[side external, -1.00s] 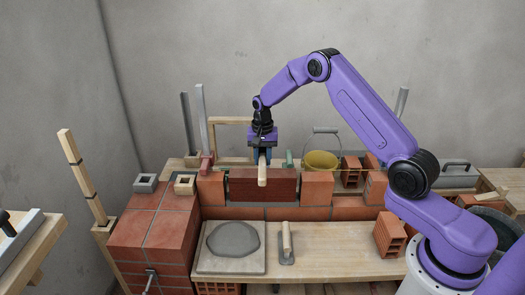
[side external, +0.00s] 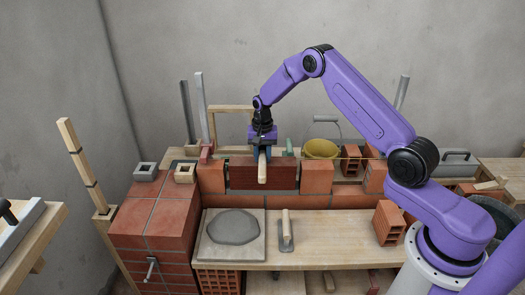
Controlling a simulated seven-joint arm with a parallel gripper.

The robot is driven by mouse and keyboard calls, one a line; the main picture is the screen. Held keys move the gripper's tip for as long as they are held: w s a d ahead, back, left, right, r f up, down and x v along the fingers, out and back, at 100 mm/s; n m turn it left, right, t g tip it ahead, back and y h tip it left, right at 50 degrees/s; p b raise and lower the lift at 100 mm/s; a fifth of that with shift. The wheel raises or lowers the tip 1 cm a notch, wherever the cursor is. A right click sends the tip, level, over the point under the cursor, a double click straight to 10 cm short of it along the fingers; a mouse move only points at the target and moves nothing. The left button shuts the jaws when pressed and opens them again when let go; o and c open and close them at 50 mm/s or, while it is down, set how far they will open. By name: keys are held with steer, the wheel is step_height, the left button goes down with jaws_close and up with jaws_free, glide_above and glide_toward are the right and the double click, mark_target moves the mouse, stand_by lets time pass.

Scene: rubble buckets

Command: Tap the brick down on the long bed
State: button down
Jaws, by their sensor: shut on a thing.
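The dark red brick (side external: 240,176) lies in the wall, in the gap between two orange bricks. My gripper (side external: 263,149) is above the middle of the brick, pointing down. It is shut on a tool with a pale wooden handle (side external: 262,170). The handle points toward the camera and covers part of the brick's front face. The tool's head is hidden behind the handle and the fingers. I cannot tell whether it touches the brick's top. The long bed under the brick is mostly hidden.
Orange bricks (side external: 317,177) flank the dark one. A yellow bucket (side external: 321,149) and upright posts stand behind the wall. A hollow brick (side external: 388,224) stands at right.

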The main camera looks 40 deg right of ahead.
steer(key=shift+f, duration=0.4)
steer(key=shift+r, duration=1.45)
steer(key=shift+f, duration=0.1)
steer(key=shift+f, duration=0.1)
stand_by(0.4)
stand_by(1.0)
steer(key=shift+f, duration=0.15)
stand_by(1.3)
